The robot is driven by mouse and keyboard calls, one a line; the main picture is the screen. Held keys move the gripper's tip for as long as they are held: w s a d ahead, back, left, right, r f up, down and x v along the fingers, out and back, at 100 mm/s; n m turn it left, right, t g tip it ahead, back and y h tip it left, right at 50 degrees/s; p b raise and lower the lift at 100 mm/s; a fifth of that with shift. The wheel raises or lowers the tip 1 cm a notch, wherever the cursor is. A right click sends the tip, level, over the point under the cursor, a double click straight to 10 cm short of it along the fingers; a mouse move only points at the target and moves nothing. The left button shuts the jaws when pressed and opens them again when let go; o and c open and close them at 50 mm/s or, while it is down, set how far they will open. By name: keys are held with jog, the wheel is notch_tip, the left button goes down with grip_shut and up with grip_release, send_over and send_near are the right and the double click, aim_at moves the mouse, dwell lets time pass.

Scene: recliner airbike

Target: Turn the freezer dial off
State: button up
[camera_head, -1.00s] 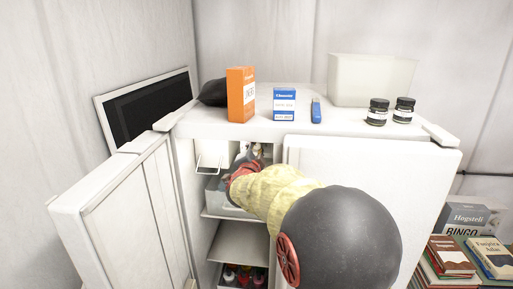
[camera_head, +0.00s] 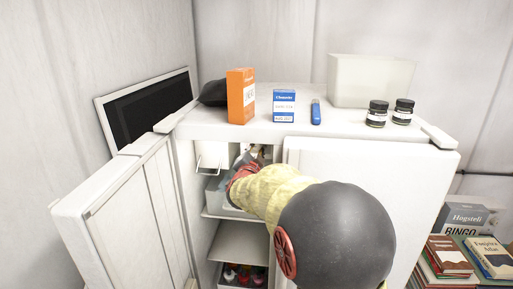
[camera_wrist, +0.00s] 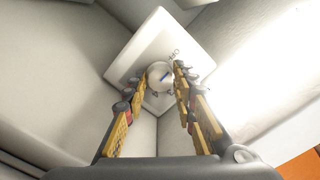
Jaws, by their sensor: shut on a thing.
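In the head view my gripper (camera_head: 248,160) reaches into the upper part of the open left compartment. My arm hides much of that compartment, and the dial cannot be made out there.
The left door (camera_head: 125,220) stands open; the right door (camera_head: 400,190) is shut. On the white top (camera_head: 220,127) stand an orange box (camera_head: 241,96), a blue-white box (camera_head: 284,106), a blue object (camera_head: 316,112), two dark jars and a pale bin (camera_head: 371,80). Books (camera_head: 447,255) lie at right.

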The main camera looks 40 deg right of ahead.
jog(key=shift+r+n+p, duration=0.15)
jog(key=shift+n+p, duration=0.15)
jog(key=shift+n, duration=0.2)
jog(key=o, duration=0.7)
jog(key=b+v, duration=0.1)
jog(key=v, duration=0.4)
